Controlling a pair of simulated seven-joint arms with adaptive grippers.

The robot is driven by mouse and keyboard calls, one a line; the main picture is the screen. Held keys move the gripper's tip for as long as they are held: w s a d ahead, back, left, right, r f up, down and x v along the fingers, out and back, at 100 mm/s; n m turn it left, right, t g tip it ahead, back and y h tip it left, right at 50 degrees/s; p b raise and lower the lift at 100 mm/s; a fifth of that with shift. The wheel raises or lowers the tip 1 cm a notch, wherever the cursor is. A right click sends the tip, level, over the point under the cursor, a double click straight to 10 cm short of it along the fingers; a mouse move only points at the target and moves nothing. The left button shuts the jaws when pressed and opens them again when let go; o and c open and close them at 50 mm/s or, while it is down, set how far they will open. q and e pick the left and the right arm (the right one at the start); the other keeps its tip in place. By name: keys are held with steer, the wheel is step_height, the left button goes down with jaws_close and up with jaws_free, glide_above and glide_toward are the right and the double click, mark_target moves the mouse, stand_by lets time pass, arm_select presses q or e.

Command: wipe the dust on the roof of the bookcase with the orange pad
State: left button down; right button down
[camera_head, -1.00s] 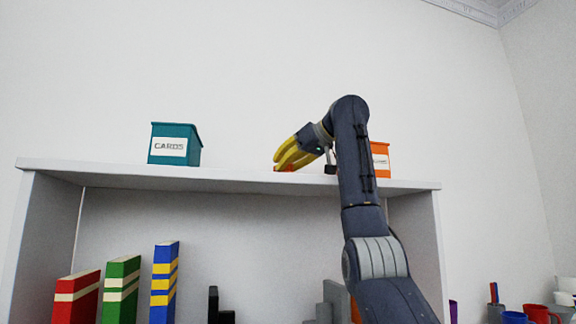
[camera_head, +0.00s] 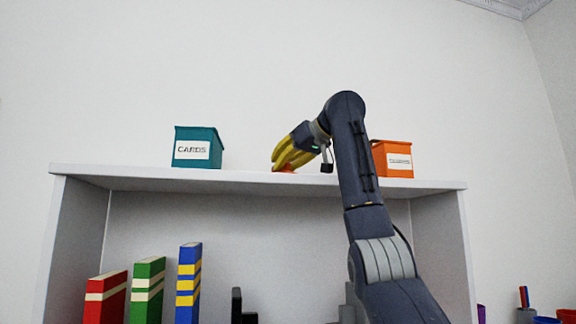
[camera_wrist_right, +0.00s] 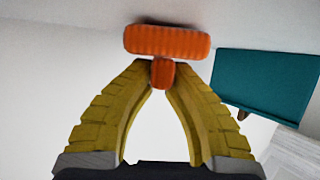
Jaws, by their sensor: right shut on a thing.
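My right gripper (camera_head: 284,165) has yellow fingers and is at the roof of the bookcase (camera_head: 245,181), between the two boxes. In the right wrist view the right gripper (camera_wrist_right: 161,72) is shut on the small stem of the orange pad (camera_wrist_right: 167,41), whose wide ribbed part lies beyond the fingertips. In the head view only a sliver of the orange pad (camera_head: 286,170) shows under the fingers, low at the roof; I cannot tell whether it touches. No dust can be made out on the roof in either view. My left gripper is not in view.
A teal box labelled CARDS (camera_head: 197,147) stands on the roof to the left; it also shows in the wrist view (camera_wrist_right: 265,82). An orange box (camera_head: 394,158) stands to the right, partly behind my arm. Red, green and blue books (camera_head: 189,285) stand on the shelf below.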

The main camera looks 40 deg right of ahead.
steer(key=shift+w+a+f, duration=0.1)
steer(key=shift+w+a, duration=0.3)
steer(key=shift+a, duration=0.4)
steer(key=shift+w+a+f, duration=0.1)
steer(key=shift+w+a, duration=0.25)
steer(key=shift+a, duration=0.45)
steer(key=shift+w+a, duration=0.4)
steer(key=shift+a, duration=0.4)
steer(key=shift+w+a+f, duration=0.15)
steer(key=shift+w+a, duration=0.1)
steer(key=shift+a, duration=0.2)
steer(key=shift+w+a+f, duration=0.1)
steer(key=shift+w+a, duration=0.1)
steer(key=shift+a, duration=0.25)
steer(key=shift+a+r, duration=0.1)
steer(key=shift+w+a+r, duration=0.15)
steer(key=shift+a+r, duration=0.05)
steer(key=shift+r, duration=0.05)
steer(key=shift+w+r, duration=0.2)
steer(key=shift+r, duration=0.1)
steer(key=shift+s+d+r, duration=0.1)
steer(key=shift+s+r, duration=0.1)
steer(key=shift+r, duration=0.25)
steer(key=shift+s+d+r, duration=0.1)
steer(key=shift+s+r, duration=0.1)
steer(key=shift+r, duration=0.25)
steer(key=shift+w+r, duration=0.15)
steer(key=shift+r, duration=0.5)
steer(key=shift+d+r, duration=0.1)
steer(key=shift+r, duration=0.85)
